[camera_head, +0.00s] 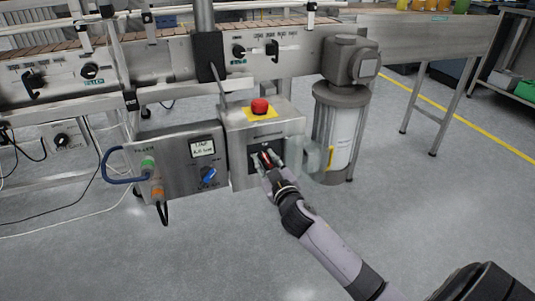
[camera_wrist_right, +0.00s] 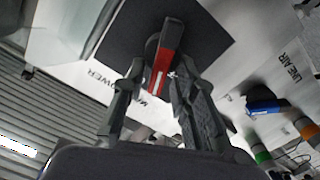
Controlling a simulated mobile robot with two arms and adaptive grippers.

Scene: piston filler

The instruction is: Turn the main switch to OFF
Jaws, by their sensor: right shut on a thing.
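The main switch is a red handle with a white stripe on a dark square plate, on the front of the steel control box (camera_head: 284,128). In the right wrist view, the red handle (camera_wrist_right: 165,58) sits between my right fingers, and the plate (camera_wrist_right: 118,38) lies behind it. My right gripper (camera_head: 266,160) is at the switch and shut on the handle (camera_wrist_right: 155,78). The fingers hide part of the handle and the label beside it, of which "POWER" is readable. I cannot tell which switch position the handle points to. My left gripper is not in view.
A red emergency button (camera_head: 260,106) on a yellow plate tops the box. To its left is the filler box (camera_head: 180,178) with a blue knob (camera_head: 208,176), green and orange fittings and a blue hose. A grey cylinder (camera_head: 338,130) stands right. A conveyor (camera_head: 190,60) runs behind.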

